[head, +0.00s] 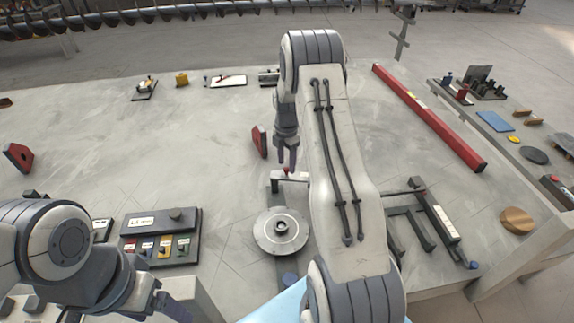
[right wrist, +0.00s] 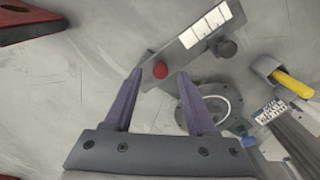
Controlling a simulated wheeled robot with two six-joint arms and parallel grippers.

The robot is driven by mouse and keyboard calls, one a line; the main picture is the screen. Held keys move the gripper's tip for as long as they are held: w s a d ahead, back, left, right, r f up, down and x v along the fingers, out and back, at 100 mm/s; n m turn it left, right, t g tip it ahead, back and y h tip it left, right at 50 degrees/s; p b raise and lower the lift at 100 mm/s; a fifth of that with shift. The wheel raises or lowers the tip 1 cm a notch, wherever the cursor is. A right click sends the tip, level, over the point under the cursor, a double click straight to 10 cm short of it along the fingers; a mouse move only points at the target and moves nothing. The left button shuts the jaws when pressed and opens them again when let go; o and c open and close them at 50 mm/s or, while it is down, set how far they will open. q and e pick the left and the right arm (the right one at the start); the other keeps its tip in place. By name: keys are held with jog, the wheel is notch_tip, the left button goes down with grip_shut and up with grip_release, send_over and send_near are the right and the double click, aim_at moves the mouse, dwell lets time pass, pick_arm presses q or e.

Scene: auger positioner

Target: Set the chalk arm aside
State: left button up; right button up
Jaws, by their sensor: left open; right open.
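What appears to be the chalk arm (head: 290,177) is a small pale arm with a red knob, beside the round metal disc (head: 281,231) in the head view. In the right wrist view, a grey bar (right wrist: 187,52) with white label patches carries a red knob (right wrist: 160,71) and a dark knob. My right gripper (head: 286,168) is open just above the red knob; its fingers (right wrist: 160,73) appear either side of it without visible contact. My left gripper (head: 172,305) is open and empty at the lower left. My right arm hides part of the table beside the disc.
A control box (head: 160,236) with coloured tags sits at the left. A red wedge (head: 259,142) stands close to my right gripper. A long red bar (head: 428,115) and dark frame (head: 408,229) lie to the right. The table's left middle is clear.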

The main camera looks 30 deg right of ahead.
notch_tip(320, 180, up, 9)
jog(key=b, duration=0.1)
jog(key=shift+s, duration=0.1)
dwell(0.6)
